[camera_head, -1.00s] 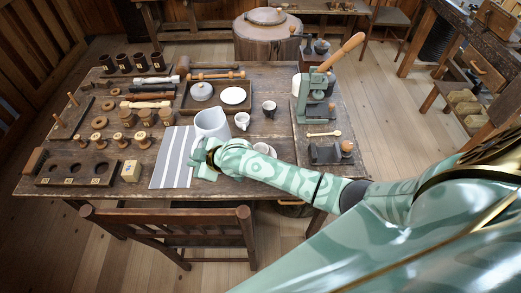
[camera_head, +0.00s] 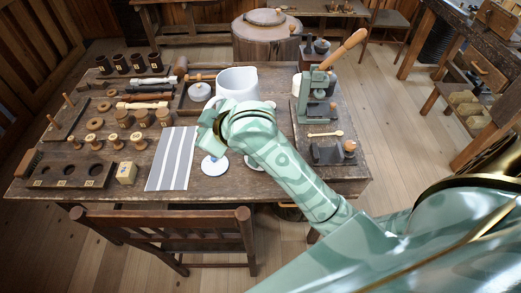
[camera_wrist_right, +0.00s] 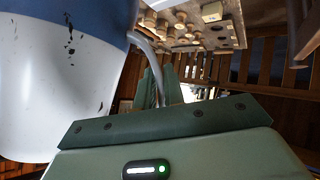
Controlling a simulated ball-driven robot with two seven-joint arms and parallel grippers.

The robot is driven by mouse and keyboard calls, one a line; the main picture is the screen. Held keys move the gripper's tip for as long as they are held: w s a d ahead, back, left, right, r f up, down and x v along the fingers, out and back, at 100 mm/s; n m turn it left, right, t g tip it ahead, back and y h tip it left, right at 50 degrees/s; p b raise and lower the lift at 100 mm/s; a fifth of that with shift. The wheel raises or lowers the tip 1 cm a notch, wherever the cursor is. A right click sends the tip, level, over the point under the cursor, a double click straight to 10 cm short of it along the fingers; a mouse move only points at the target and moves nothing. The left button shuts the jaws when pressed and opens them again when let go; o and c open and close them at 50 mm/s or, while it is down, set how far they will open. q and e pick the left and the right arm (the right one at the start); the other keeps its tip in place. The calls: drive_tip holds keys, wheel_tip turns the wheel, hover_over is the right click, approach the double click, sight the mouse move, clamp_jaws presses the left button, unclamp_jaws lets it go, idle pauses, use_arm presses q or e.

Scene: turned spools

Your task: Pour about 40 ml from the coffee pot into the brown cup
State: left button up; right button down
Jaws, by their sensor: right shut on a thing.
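The coffee pot (camera_head: 237,82), a large pale jug, is held up above the table in front of the tray. Its pale body with a blue upper part also fills the left of the right wrist view (camera_wrist_right: 60,80). My right gripper (camera_head: 212,128) is shut on the pot's grey handle (camera_wrist_right: 147,45), and its green fingers show in the wrist view (camera_wrist_right: 155,90). I cannot make out the brown cup; the pot and my right forearm cover the area where small cups stood. My left gripper is not in view.
A white disc (camera_head: 214,166) lies beside the striped cloth (camera_head: 172,158), with another white piece partly behind my arm. A lidded pale bowl (camera_head: 200,91) sits in the tray. Spools and turned pieces crowd the left. A green press (camera_head: 314,92) stands to the right.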

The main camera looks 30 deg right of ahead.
drive_tip(key=shift+d+r, duration=0.15)
drive_tip(key=shift+r, duration=0.2)
drive_tip(key=w+a+f+n+y+p, duration=0.1)
drive_tip(key=w+a+f, duration=0.3)
drive_tip(key=a+f, duration=0.15)
drive_tip(key=w+d+f+n+y+p, duration=0.1)
drive_tip(key=d+f, duration=0.1)
drive_tip(key=f, duration=0.5)
drive_tip(key=w+d+f+n+y+p, duration=0.1)
drive_tip(key=w+d+f+p, duration=0.1)
drive_tip(key=f, duration=0.5)
drive_tip(key=shift+d+f+n+g, duration=0.2)
drive_tip(key=shift+d+n+g, duration=0.1)
drive_tip(key=shift+d+g, duration=0.15)
drive_tip(key=shift+w, duration=0.1)
